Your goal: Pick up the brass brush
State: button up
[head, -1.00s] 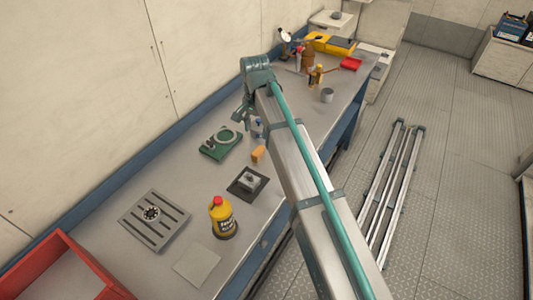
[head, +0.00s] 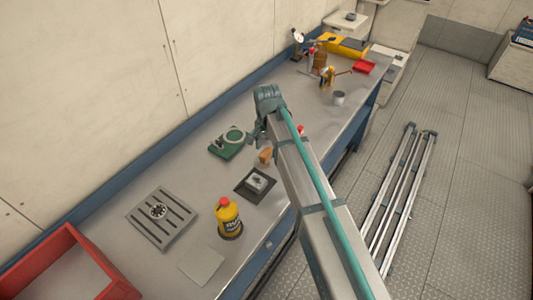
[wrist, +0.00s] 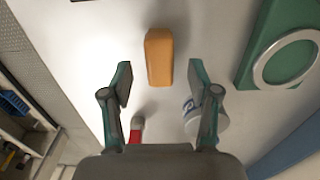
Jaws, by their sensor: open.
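An orange-brown block (wrist: 159,57) lies on the bench, ahead of my fingertips in the wrist view; it also shows in the head view (head: 265,155). No bristles show on it, and I cannot tell whether it is the brass brush. I make out no other clear brush. My gripper (wrist: 160,82) is open and empty, its fingers spread wider than the block, with the block's near end roughly between and beyond the tips. In the head view my gripper (head: 257,132) hangs over the bench just behind the block, partly hidden by my arm.
A green piece with a ring (head: 229,142) lies beside the block. A dark square pad (head: 243,190), a yellow bottle (head: 229,217), a slotted plate (head: 161,217) and a red bin (head: 55,250) are nearer. A white container (wrist: 207,120) and a red-and-grey item (wrist: 135,132) stand close to my fingers.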

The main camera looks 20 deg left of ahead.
jog(key=shift+f+p, duration=0.35)
jog(key=shift+f, duration=1.1)
grip_shut()
